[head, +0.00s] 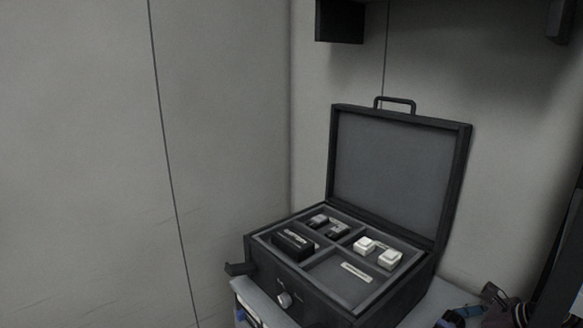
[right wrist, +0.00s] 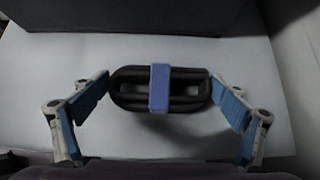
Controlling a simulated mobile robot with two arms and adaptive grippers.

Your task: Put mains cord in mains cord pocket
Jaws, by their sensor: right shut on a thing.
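The mains cord (right wrist: 125,91) is a black coil bound by a blue-violet band (right wrist: 159,88). In the right wrist view my right gripper (right wrist: 160,90) is shut on it, with a blue pad against each end of the coil. A pale surface lies behind the coil. The open dark case (head: 318,296) stands in the head view with its lid up. Its front right compartment (head: 338,284) is empty except for a pale label (head: 357,272); the lettering is too small to read, so I cannot confirm it is the mains cord pocket. My left gripper is not in view.
Other compartments hold a black block (head: 295,243), dark grey pieces (head: 337,231) and white blocks (head: 389,259). The raised lid (head: 397,170) closes off the back. A dark box-like fixture (head: 340,22) hangs above. Cluttered dark and blue shapes at the lower right are unclear.

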